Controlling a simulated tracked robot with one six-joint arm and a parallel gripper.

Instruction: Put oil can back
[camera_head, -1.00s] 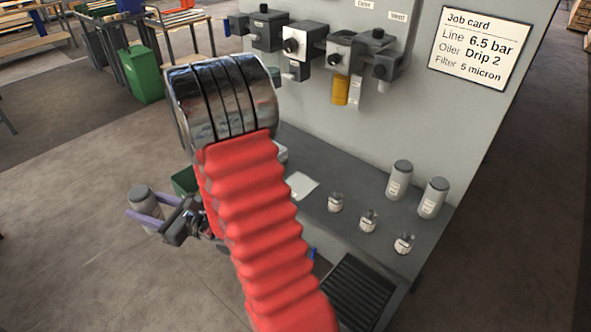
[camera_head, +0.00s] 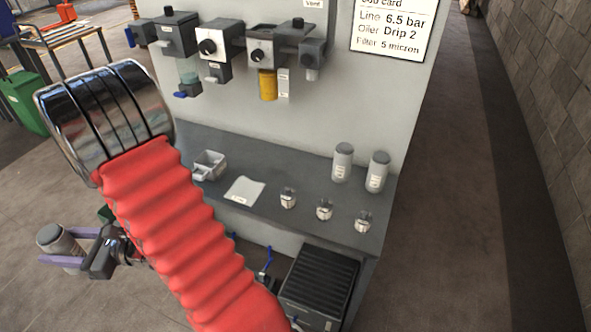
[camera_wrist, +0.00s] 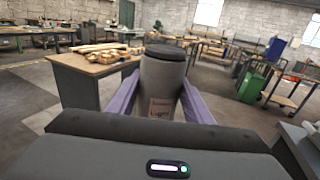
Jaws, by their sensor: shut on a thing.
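My gripper (camera_head: 62,256) is at the lower left of the head view, left of the bench and clear of it. Its purple fingers are shut on a grey can with a dark lid (camera_head: 56,238). In the wrist view the can (camera_wrist: 161,82) stands upright between the fingers, with a pale label on its front that is too small to read fully. Two similar grey cans, one at left (camera_head: 343,163) and one at right (camera_head: 378,172), stand upright at the back right of the grey bench shelf (camera_head: 300,170). My red-sleeved arm hides part of the shelf's left end.
Several small labelled jars (camera_head: 325,209) stand along the shelf front. A white cloth or paper (camera_head: 244,190) and a small grey scoop-like tray (camera_head: 209,166) lie to their left. Regulators (camera_head: 215,42) and a job card (camera_head: 392,28) are on the panel above. A dark ribbed box (camera_head: 318,283) sits below the shelf.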

